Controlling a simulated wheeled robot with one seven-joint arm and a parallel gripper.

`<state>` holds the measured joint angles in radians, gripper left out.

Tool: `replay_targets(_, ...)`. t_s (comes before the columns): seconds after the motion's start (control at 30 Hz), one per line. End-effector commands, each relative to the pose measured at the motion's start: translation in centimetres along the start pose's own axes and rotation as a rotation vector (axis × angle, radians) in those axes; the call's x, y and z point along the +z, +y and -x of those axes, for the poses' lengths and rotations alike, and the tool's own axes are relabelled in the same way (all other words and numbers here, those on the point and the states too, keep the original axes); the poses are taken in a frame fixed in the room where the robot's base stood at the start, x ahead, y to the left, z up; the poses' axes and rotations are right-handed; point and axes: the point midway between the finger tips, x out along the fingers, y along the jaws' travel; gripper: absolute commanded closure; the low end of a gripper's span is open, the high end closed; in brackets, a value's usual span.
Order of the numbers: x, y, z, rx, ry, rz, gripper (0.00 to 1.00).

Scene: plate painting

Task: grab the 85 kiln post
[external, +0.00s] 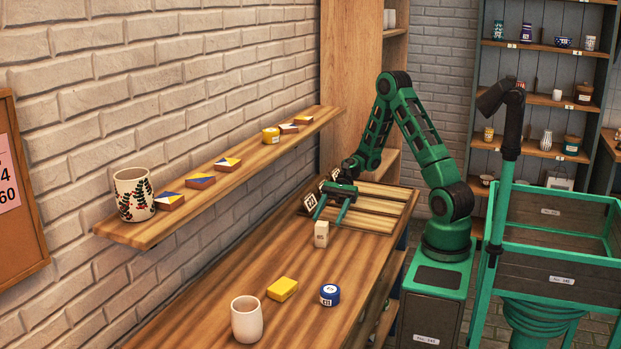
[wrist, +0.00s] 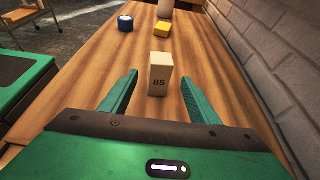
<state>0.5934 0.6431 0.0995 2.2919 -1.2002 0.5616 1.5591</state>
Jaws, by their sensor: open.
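The 85 kiln post (wrist: 160,73) is a pale beige upright block with "85" on its face. It stands on the wooden counter, centred ahead between my fingers in the wrist view. In the external view the kiln post (external: 321,233) stands just in front of the slatted rack. My gripper (wrist: 158,90) is open and empty, with one green finger on each side of the post's line; whether the post is within the fingertips is hard to tell. In the external view my gripper (external: 332,218) is above the counter beside the post, on its far side.
On the counter (external: 255,255) stand a yellow block (external: 282,289), a blue jar (external: 330,294) and a white cup (external: 247,318), beyond the post in the wrist view. Number cards (external: 310,203) stand by the slatted rack (external: 385,205). A wall shelf (external: 240,185) runs along the brick wall.

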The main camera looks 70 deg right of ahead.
Motion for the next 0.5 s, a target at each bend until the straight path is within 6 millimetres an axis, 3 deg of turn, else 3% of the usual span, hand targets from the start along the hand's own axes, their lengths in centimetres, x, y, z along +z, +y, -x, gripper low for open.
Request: replay_targets(0.5,0.3,-0.2,-5.5,-0.003,-0.023,-0.019,0.44)
